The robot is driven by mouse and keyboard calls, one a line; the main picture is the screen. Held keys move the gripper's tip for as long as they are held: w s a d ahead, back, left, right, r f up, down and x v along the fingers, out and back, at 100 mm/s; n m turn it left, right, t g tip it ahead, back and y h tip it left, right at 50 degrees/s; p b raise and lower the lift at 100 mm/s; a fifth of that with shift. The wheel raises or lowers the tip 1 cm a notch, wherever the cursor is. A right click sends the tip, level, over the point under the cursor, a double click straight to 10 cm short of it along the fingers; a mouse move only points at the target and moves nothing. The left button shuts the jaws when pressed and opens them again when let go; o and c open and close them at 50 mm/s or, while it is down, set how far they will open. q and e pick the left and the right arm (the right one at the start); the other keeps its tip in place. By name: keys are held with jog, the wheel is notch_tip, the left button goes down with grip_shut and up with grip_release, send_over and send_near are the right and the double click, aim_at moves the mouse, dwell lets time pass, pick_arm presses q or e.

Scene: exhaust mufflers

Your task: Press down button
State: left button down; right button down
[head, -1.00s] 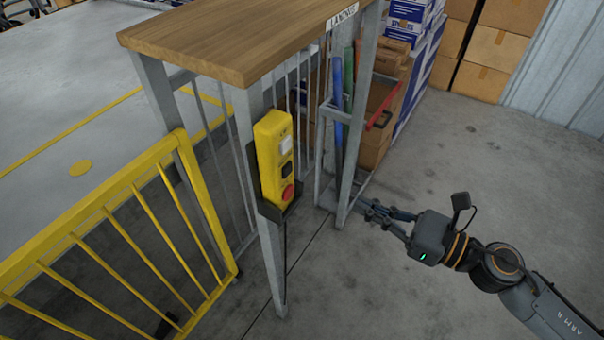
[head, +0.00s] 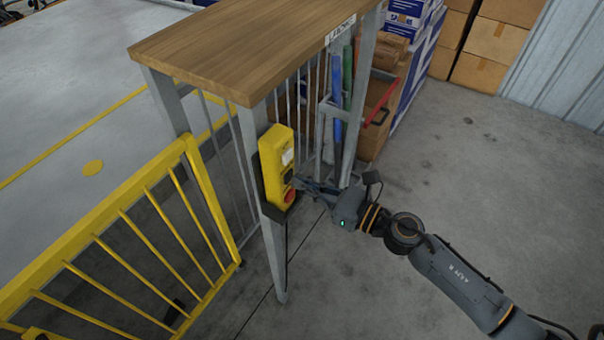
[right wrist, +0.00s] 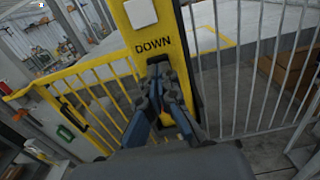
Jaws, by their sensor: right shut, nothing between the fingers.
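The yellow control box (head: 272,170) is mounted on the grey leg of a wood-topped stand. It has a white button (head: 287,156) at the top, a black button (head: 288,175) in the middle and a red one (head: 289,195) at the bottom. In the right wrist view the box (right wrist: 178,24) shows the word DOWN below the white button (right wrist: 141,12). My right gripper (head: 299,184) is shut and empty, its tips at the black button's height. In the right wrist view its fingertips (right wrist: 160,72) hide the area just under DOWN. I cannot tell whether they touch.
A yellow barrier (head: 110,235) stands to the left. The wooden top (head: 240,42) is above the box. A cart (head: 345,125) with blue and green tubes stands behind my right gripper, with cartons at the back. The floor on the right is clear.

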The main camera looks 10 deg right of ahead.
jog(key=shift+w+a, duration=0.2)
jog(key=shift+a, duration=0.1)
